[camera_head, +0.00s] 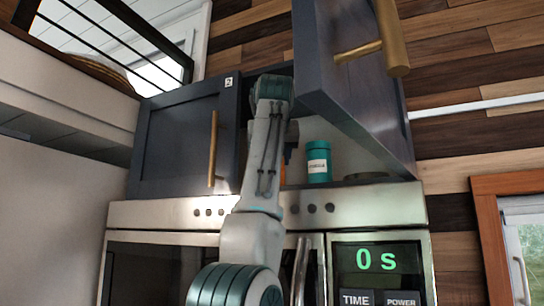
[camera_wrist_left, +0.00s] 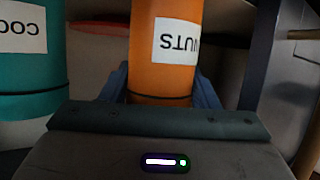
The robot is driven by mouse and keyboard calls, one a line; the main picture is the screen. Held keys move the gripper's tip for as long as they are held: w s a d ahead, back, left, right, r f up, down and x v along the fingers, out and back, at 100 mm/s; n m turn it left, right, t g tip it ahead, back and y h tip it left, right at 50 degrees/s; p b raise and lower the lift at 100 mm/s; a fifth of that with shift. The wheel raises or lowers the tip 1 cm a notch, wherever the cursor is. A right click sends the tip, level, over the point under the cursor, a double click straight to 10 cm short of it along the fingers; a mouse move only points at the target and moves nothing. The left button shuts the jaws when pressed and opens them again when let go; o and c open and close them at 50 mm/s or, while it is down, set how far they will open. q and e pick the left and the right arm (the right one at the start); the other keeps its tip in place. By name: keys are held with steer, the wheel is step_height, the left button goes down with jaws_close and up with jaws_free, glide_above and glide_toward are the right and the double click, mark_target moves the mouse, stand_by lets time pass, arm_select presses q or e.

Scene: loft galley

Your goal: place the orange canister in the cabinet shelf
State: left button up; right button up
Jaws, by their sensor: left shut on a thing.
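The orange canister (camera_wrist_left: 165,70) fills the middle of the left wrist view, with a white label reading NUTS upside down. My left gripper (camera_wrist_left: 160,90) is shut on it, with a blue finger on each side. In the head view my left arm reaches up into the open cabinet and hides the gripper and most of the canister. The cabinet shelf (camera_head: 348,168) shows between the open door and the arm. Whether the canister's base touches the shelf cannot be seen.
A teal canister (camera_head: 318,162) stands on the shelf just right of my arm; it is close beside the orange one in the wrist view (camera_wrist_left: 30,75). The open cabinet door (camera_head: 345,75) hangs at the right. A closed door (camera_head: 180,145) is left, a microwave (camera_head: 375,210) below.

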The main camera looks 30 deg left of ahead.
arm_select(q)
steer(key=shift+s, duration=0.1)
steer(key=o, duration=1.1)
arm_select(e)
steer(key=shift+s, duration=0.4)
arm_select(q)
steer(key=shift+s+d+r+b, duration=0.15)
steer(key=shift+s+b, duration=0.1)
steer(key=shift+b, duration=0.1)
steer(key=b+v, duration=0.3)
steer(key=v, duration=0.8)
arm_select(e)
step_height(320, 180, down, 4)
steer(key=shift+f, duration=0.1)
arm_select(q)
steer(key=shift+r, duration=0.1)
